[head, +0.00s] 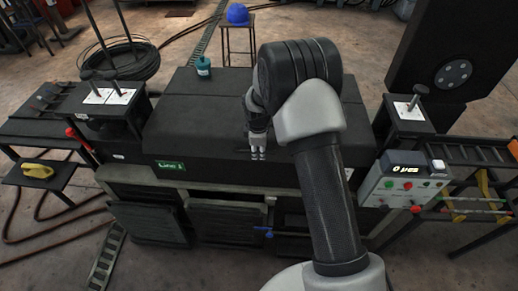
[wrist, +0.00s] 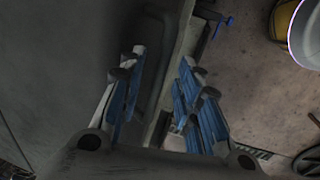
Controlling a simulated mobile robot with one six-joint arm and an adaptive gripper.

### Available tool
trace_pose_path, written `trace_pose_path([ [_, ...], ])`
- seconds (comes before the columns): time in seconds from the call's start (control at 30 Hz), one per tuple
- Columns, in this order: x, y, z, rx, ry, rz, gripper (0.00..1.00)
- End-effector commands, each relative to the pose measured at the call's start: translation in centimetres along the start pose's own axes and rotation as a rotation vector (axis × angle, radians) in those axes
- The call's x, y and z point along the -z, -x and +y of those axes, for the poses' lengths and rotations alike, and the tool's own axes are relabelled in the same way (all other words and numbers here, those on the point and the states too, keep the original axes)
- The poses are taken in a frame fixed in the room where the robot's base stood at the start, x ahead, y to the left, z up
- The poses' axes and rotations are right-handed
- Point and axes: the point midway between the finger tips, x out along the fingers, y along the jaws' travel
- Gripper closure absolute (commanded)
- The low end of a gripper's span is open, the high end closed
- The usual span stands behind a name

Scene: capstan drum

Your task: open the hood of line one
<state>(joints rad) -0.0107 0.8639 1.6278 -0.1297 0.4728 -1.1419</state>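A large black hood (head: 200,135) covers the long machine in the middle of the head view and lies down, closed. A green sign reading "Line 1" (head: 170,166) is on its front face at the left. My gripper (head: 257,154) points down at the front edge of the hood, right of the sign. In the wrist view my gripper (wrist: 160,98) has its two blue-padded fingers apart, with nothing visibly held. The dark hood surface (wrist: 60,70) fills the left of that view. Whether a finger touches the hood, and any handle there, I cannot tell.
A control box (head: 405,184) with a lit display and buttons stands at the right front. Lever posts (head: 105,95) stand at the left. A blue valve handle (head: 264,231) is below the front ledge. A teal can (head: 203,66) stands on the machine top. A stool (head: 238,35) is behind.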

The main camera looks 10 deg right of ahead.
Motion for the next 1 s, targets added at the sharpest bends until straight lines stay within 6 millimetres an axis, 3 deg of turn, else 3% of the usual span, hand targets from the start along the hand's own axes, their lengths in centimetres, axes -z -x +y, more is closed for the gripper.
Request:
trace_pose_path([
  [0.47,0.00,0.02,-0.02,0.000,0.000,0.000,0.99],
  [1.0,0.00,0.04,-0.02,0.001,0.000,0.000,1.00],
])
